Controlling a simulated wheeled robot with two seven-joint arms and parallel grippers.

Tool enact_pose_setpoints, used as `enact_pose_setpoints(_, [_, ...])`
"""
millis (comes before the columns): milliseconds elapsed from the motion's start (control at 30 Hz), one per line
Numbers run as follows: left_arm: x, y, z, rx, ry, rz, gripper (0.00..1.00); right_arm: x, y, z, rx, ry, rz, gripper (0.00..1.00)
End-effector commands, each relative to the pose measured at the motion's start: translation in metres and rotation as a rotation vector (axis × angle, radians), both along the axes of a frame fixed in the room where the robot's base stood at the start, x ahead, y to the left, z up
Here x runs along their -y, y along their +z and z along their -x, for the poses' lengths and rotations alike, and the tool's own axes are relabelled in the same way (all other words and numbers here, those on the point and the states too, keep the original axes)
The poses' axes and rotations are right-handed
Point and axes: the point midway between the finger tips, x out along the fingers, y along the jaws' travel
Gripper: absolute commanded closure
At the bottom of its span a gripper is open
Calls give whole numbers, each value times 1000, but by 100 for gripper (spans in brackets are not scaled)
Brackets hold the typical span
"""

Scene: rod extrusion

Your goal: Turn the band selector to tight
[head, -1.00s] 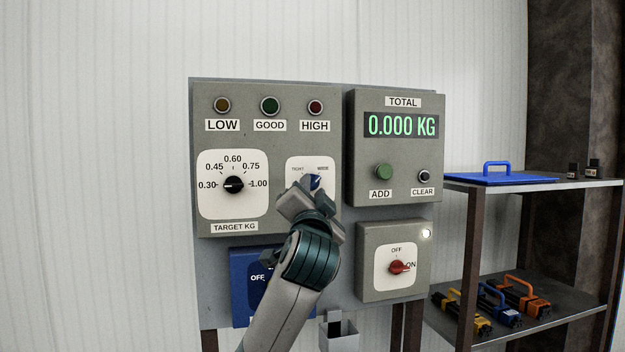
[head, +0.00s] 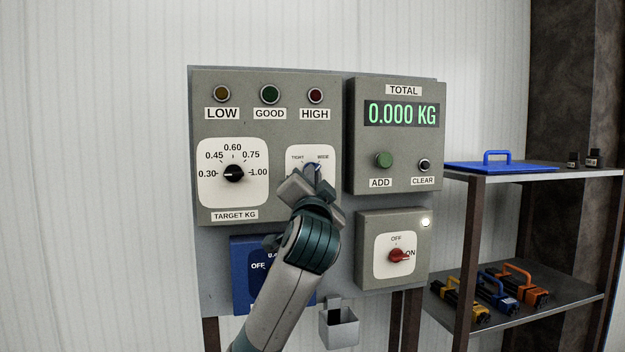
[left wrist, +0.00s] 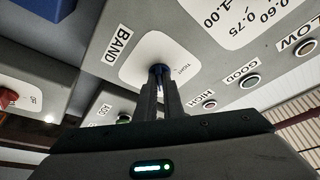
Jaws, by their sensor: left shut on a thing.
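My left gripper (head: 309,178) covers most of the knob in the head view. In the left wrist view, the knob (left wrist: 160,70) sits between the fingertips of my left gripper (left wrist: 160,84), which is shut on it. The BAND label (left wrist: 119,46) is beside the plate. The pointer's exact direction is hidden by the fingers. My right gripper is not in view.
The target dial (head: 234,173) is left of the selector. The TOTAL box (head: 397,140) is to the right, above a red ON/OFF switch (head: 399,255). A blue box (head: 243,258) and a small grey bin (head: 339,326) are below. Shelves (head: 550,169) stand at the right.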

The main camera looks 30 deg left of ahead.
Motion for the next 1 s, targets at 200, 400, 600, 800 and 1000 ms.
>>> enact_pose_setpoints(200, [2,-6,-1,57,-3,50,100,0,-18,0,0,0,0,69])
enact_pose_setpoints(400, [3,-9,-2,154,-3,135,100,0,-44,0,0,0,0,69])
enact_pose_setpoints(600, [5,-11,-4,287,-5,249,100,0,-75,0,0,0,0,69])
enact_pose_setpoints(800, [6,-12,-6,429,-3,372,100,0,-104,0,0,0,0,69])
enact_pose_setpoints(1000, [8,-11,-8,572,-4,496,100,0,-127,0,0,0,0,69])
